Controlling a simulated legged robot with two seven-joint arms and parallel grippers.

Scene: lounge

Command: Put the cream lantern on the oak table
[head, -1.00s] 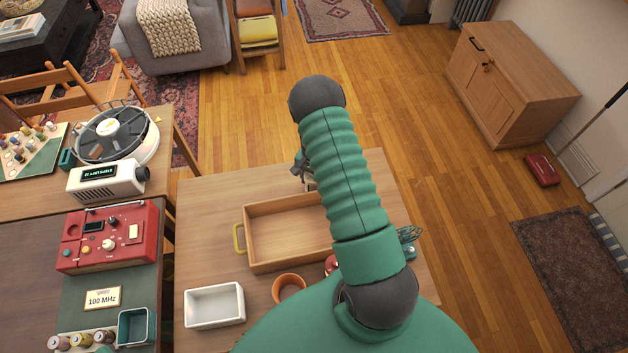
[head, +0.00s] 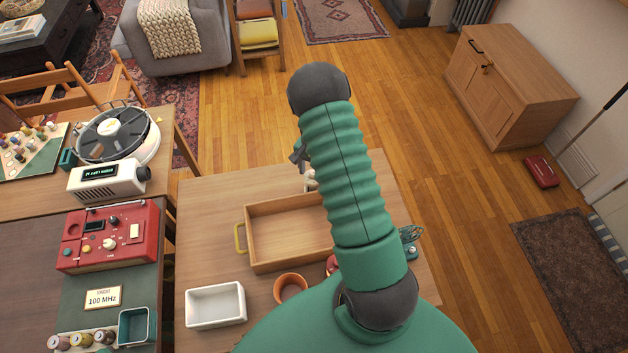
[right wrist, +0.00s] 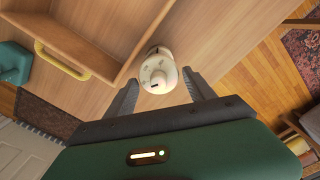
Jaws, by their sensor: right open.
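The cream lantern (right wrist: 158,72) stands on a light wooden table (head: 205,195), beside the wooden tray (head: 245,236). In the head view only a small cream part (head: 311,180) shows past my right arm. In the right wrist view my right gripper (right wrist: 160,84) is open, with one finger on each side of the lantern. I cannot tell whether the fingers touch it. In the head view the right gripper (head: 299,155) is mostly hidden behind my arm. My left gripper is not in view. I cannot tell for certain which wooden table is the oak one.
The tray has a yellow handle (head: 239,238). A white box (head: 215,305) and an orange pot (head: 290,288) stand in front of it. Left, other tables hold a red radio (head: 108,238), a white projector-like device (head: 104,180) and a turntable (head: 118,135).

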